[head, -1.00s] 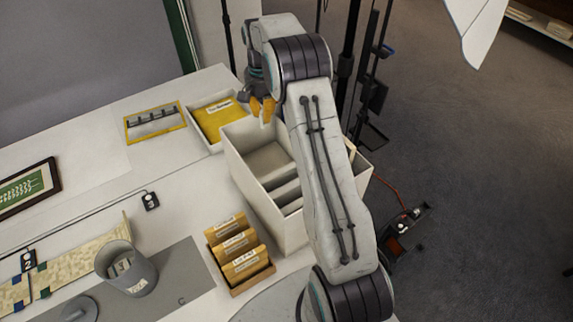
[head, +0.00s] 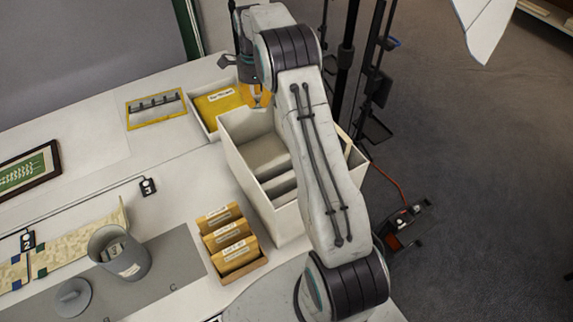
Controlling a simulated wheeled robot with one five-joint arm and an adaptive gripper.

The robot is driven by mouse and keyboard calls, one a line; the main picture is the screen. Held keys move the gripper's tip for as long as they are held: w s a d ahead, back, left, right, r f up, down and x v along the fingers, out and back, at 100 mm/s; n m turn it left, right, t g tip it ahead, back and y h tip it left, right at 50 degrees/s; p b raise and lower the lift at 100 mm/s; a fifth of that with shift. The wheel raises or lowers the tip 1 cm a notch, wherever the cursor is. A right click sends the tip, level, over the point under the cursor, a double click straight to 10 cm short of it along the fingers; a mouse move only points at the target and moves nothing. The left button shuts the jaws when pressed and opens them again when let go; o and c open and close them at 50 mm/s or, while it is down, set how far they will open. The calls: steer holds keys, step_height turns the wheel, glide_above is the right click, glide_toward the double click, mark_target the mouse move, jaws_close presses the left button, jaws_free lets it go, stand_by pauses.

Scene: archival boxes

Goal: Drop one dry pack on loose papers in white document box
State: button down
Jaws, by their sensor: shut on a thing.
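The white document box (head: 232,155) is tall and open, with upright dividers in its nearer part. Its far part shows a pale floor; I cannot make out loose papers clearly. My gripper (head: 257,96) is at the box's far end, above or just inside the rim, partly hidden by my arm. It is shut on a small yellow-orange thing, likely a dry pack; its outline is unclear. Several tan labelled packs (head: 228,240) stand in a brown tray (head: 245,273) left of the box's near end. My arm covers the box's right side.
A shallow white tray with a yellow labelled folder (head: 217,103) adjoins the box's far left. A yellow-edged panel (head: 156,109) lies farther left. A grey cup (head: 121,254) and grey lid (head: 74,297) stand at the lower left. White table between is mostly clear.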

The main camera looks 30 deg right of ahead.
steer(key=shift+f+b, duration=0.3)
steer(key=shift+f, duration=0.1)
step_height(320, 180, down, 5)
steer(key=b, duration=0.4)
steer(key=shift+f, duration=0.15)
steer(key=c, duration=1.3)
jaws_free()
steer(key=shift+o, duration=0.2)
step_height(320, 180, up, 12)
